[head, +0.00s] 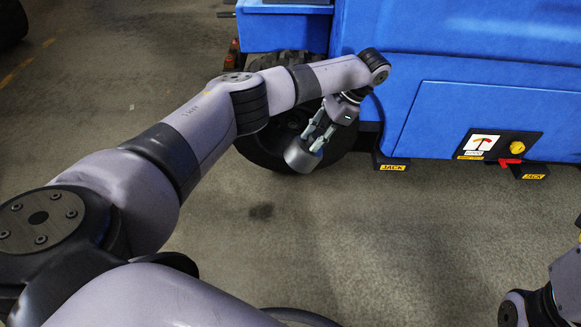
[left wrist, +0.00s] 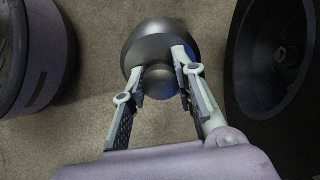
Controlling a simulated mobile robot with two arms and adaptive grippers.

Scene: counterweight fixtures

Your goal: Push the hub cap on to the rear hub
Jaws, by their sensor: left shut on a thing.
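The hub cap (head: 299,157) is a grey, round cup shape in front of the rear wheel in the head view. My left gripper (head: 317,136) is shut on it. In the left wrist view the hub cap (left wrist: 160,47) extends beyond the fingertips of my left gripper (left wrist: 163,82), which grip a rounded knob on its near end. The rear wheel (head: 262,150) is black and partly hidden by my left arm. In the left wrist view the rear hub (left wrist: 286,55) shows inside the dark wheel at the right, apart from the cap. My right gripper is not visible.
The blue vehicle body (head: 470,60) stands above and right of the wheel. Black supports labelled JACK (head: 393,167) stand under its lower edge, near a gauge panel (head: 485,144) with a red lever. The concrete floor (head: 400,250) in front is clear.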

